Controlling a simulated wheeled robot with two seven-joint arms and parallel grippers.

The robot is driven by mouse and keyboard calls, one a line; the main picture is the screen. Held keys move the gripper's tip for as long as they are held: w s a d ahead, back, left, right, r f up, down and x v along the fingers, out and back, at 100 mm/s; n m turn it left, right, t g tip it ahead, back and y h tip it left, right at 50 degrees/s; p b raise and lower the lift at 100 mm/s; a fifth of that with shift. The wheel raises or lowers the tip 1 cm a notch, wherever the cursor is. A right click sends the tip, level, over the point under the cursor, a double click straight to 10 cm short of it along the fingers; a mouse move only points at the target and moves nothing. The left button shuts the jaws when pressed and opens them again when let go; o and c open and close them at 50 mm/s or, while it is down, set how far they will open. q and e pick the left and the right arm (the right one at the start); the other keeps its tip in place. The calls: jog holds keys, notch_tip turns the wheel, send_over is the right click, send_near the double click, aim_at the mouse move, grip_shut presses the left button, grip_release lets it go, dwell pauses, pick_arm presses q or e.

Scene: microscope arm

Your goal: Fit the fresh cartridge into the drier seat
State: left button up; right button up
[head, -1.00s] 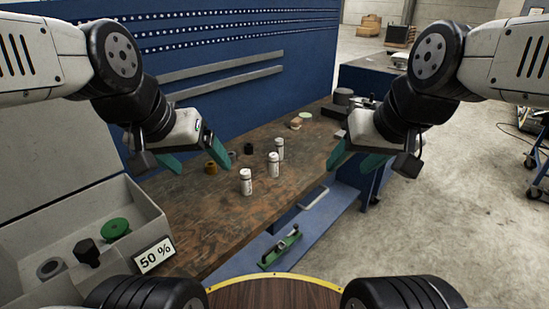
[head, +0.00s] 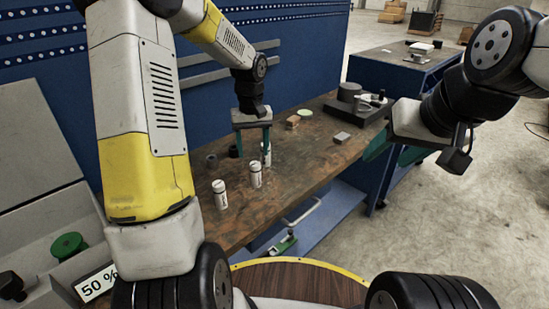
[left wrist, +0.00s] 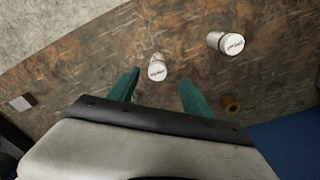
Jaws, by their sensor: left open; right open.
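Three white cartridge-like cylinders stand on the wooden bench in the head view: a near one (head: 220,195), a middle one (head: 256,175) and a far one (head: 266,156). I cannot tell which is fresh. My left gripper (head: 254,143) is open and points down beside the far cylinder. In the left wrist view, one white cylinder (left wrist: 157,68) lies ahead of the gap between the open fingers (left wrist: 158,88), and another cylinder (left wrist: 225,43) stands off to the right. My right gripper (head: 391,152) is open and empty, off the bench's right edge. I cannot identify the drier seat.
An open grey box at the left holds a green disc (head: 68,246), a black knob (head: 12,286) and a "50 %" sign (head: 95,284). A dark stand (head: 350,92) and a small grey block (head: 341,138) are on the bench's far part. A brown ring (left wrist: 232,104) shows in the wrist view.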

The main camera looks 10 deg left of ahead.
aim_at(255, 163)
pick_arm(q)
jog(key=shift+w+d+f, duration=0.15)
jog(key=shift+w+f, duration=0.15)
jog(key=shift+f, duration=0.55)
notch_tip(255, 163, down, 7)
jog(key=shift+r, duration=0.15)
grip_shut()
